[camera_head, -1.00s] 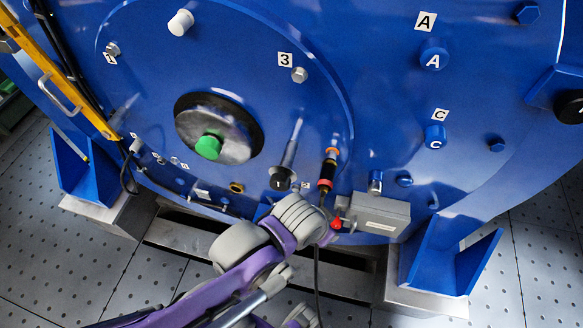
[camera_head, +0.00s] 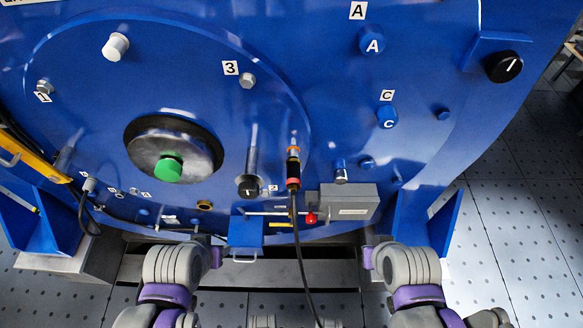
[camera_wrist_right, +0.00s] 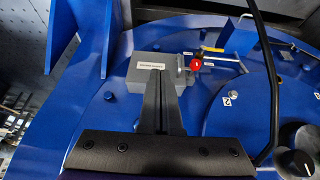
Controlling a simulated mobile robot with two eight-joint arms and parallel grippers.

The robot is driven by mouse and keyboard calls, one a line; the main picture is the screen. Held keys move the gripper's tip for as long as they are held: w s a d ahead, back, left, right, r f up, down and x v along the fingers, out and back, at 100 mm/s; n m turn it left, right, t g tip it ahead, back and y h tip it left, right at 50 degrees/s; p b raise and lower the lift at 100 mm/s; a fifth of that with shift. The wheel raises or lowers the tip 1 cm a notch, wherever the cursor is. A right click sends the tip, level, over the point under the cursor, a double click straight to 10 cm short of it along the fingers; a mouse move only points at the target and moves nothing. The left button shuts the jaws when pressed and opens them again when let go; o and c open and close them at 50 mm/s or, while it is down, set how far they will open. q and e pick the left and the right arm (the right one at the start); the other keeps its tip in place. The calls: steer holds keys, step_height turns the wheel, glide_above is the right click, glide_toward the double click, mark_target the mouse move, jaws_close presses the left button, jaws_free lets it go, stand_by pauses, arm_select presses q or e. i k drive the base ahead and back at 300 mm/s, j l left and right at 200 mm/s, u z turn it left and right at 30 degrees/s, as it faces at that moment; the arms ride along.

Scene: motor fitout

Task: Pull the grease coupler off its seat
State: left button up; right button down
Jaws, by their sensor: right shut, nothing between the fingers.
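The grease coupler (camera_head: 293,168), black with orange and red bands, stands upright on the lower blue motor face in the head view. A black hose (camera_head: 301,250) hangs from its lower end and also shows in the right wrist view (camera_wrist_right: 270,75). My right gripper (camera_head: 369,257) is below and right of the coupler, apart from it. Its fingers (camera_wrist_right: 160,98) are shut and empty in the right wrist view, in front of the grey box. My left gripper (camera_head: 216,253) is below and left of the coupler, empty-looking; its finger gap is unclear.
A grey box (camera_head: 349,202) with a red knob (camera_head: 311,218) sits right of the coupler. A black-ended cylinder (camera_head: 249,187) is close on its left. A blue bracket (camera_head: 245,238) is below. The hose hangs between my arms.

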mark_target(293, 163)
steer(key=k+j, duration=0.65)
steer(key=j, duration=0.3)
steer(key=z, duration=0.05)
